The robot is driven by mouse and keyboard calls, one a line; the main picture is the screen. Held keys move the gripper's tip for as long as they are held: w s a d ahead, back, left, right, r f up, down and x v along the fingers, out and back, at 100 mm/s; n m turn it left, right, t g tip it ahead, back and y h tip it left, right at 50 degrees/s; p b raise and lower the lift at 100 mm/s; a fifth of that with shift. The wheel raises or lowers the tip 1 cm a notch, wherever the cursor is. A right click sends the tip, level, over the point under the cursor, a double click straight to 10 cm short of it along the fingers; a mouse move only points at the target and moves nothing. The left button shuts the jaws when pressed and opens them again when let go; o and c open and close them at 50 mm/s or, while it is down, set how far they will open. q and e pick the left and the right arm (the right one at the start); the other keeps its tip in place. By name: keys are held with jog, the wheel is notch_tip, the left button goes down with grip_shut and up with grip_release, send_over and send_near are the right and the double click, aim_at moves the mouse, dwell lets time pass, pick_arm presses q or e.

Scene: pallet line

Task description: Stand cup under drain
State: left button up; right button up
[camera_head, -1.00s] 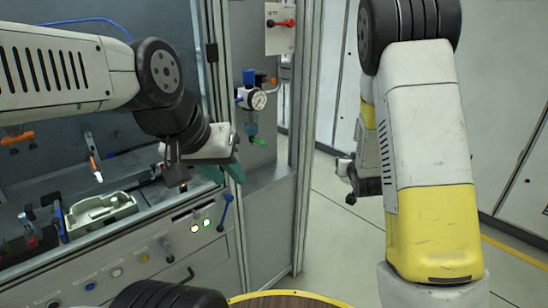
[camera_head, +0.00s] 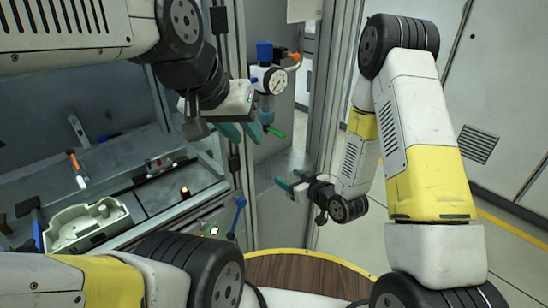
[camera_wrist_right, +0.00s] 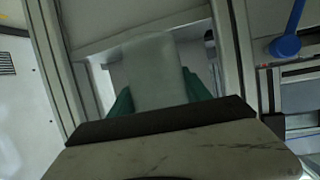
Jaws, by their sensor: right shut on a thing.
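A filter regulator with a blue knob, a round gauge (camera_head: 275,81) and a bowl (camera_head: 266,108) is mounted on the machine frame. A green drain piece (camera_head: 275,132) sits at its lower end. My left gripper (camera_head: 241,131) is open, its teal fingers apart, just left of the bowl in this view. My right gripper (camera_head: 291,181) is lower, below the regulator in the picture. In the right wrist view it is shut on a pale, whitish cup (camera_wrist_right: 155,72) between the teal fingers. In the head view the cup cannot be made out clearly.
A grey-green tray (camera_head: 88,222) lies on the bench at left, near an orange-tipped tool (camera_head: 77,170). A blue lever (camera_head: 238,215) stands on the bench front. The machine's upright posts flank the regulator. Open floor lies right of the machine.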

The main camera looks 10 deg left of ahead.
jog(key=w+a, duration=0.5)
jog(key=w, duration=0.1)
jog(key=w+a, duration=0.6)
jog(key=shift+w+a, duration=0.1)
jog(key=shift+w+a+f, duration=0.2)
jog(key=shift+a, duration=0.05)
jog(key=shift+d+f, duration=0.1)
jog(key=shift+f, duration=1.45)
jog(key=o, duration=1.5)
jog(key=shift+f, duration=0.1)
